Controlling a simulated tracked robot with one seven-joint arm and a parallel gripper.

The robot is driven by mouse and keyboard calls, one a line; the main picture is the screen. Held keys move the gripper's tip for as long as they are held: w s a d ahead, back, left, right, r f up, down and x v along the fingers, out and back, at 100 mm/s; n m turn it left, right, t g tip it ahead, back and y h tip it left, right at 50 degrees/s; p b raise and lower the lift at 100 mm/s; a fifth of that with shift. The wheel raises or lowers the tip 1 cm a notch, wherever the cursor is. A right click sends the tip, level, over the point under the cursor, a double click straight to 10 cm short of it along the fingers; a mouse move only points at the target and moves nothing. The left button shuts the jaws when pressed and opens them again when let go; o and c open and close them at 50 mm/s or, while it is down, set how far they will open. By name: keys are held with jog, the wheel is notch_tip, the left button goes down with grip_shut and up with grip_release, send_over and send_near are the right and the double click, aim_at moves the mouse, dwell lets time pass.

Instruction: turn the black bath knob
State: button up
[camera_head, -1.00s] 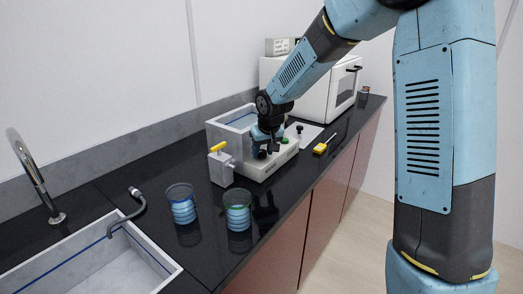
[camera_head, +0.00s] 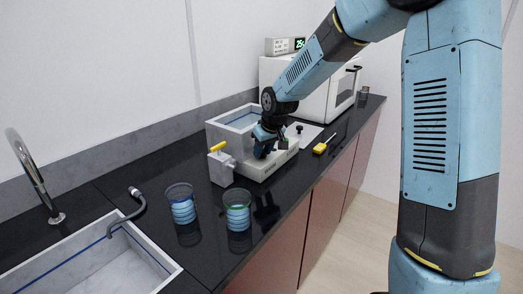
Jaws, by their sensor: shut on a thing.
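The water bath (camera_head: 214,133) is a pale open-topped box with water in it, standing on the dark counter. My gripper (camera_head: 263,153) is at the bath's front control panel, pointing down at it. Its jaws are shut on the black bath knob, which the fingers and the wrist hide almost wholly. A small dark and green part (camera_head: 284,143) of the panel shows just right of the jaws.
A block with a yellow-topped valve (camera_head: 221,166) stands close left of the gripper. Two beakers of blue liquid (camera_head: 182,205) (camera_head: 237,212) stand nearer. A yellow tool (camera_head: 320,148) lies right; a white oven (camera_head: 312,95) stands behind. A sink (camera_head: 155,268) is at front left.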

jog(key=shift+d, duration=0.15)
jog(key=o, duration=1)
jog(key=shift+o, duration=0.2)
jog(key=v, duration=1.3)
jog(key=shift+s+r, duration=0.15)
jog(key=shift+r, duration=0.1)
jog(key=shift+d, duration=0.2)
jog(key=s+d+r+m, duration=0.1)
jog(key=s+d, duration=0.4)
jog(key=s, duration=0.5)
jog(key=s+d+r+m+t+h, duration=0.1)
jog(key=s+d+r+m, duration=0.1)
jog(key=s+d, duration=0.4)
jog(key=s+d+r+m+t+h, duration=0.1)
jog(key=s+d+m, duration=0.2)
jog(key=s, duration=1.1)
jog(key=d, duration=0.3)
jog(key=shift+d+r+m, duration=0.25)
jog(key=shift+r+m, duration=0.05)
jog(key=shift+r, duration=0.05)
